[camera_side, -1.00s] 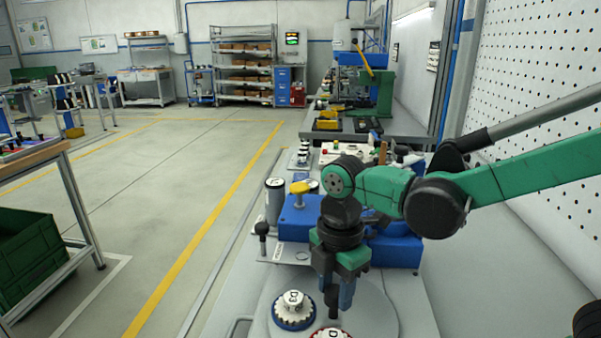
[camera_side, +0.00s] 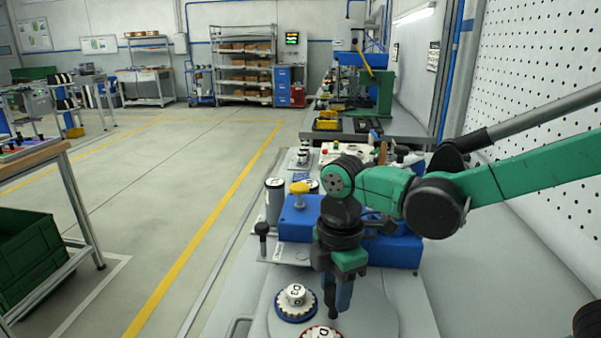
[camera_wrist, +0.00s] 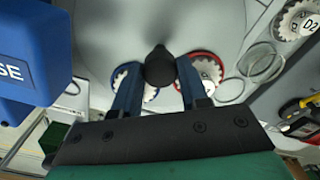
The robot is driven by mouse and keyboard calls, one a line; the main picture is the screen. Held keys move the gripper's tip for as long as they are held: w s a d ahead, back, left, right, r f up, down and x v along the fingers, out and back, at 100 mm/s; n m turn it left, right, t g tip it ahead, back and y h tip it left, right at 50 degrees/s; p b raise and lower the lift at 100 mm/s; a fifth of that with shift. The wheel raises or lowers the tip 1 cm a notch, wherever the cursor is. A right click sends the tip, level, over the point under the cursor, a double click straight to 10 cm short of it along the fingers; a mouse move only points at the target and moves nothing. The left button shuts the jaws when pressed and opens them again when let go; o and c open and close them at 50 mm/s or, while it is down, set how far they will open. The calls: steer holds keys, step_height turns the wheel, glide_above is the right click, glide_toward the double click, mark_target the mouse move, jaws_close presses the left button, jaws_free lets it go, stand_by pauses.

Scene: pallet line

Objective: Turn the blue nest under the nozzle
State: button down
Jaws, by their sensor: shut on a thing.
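The blue nest (camera_side: 280,313) is a blue ring around a white scalloped cap, at the left of a round grey turntable (camera_side: 375,322). A red nest (camera_side: 309,334) with a similar cap sits at the front, cut by the frame edge. My gripper (camera_side: 336,300) points down over the turntable. It is shut on a black upright knob (camera_wrist: 160,68), which stands between the blue fingers in the wrist view. The red nest (camera_wrist: 215,62) shows right of the knob there; another cap is partly hidden behind the left finger. I cannot pick out the nozzle.
A blue machine body (camera_side: 298,222) with a yellow-topped part stands behind the turntable; it looms at left in the wrist view (camera_wrist: 30,45). A black-topped post (camera_side: 262,240) stands on a plate at the left. Clear rings (camera_wrist: 260,62) lie beside the turntable.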

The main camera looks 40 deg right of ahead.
steer(key=shift+m, duration=7.7)
steer(key=shift+c, duration=2.3)
jaws_free()
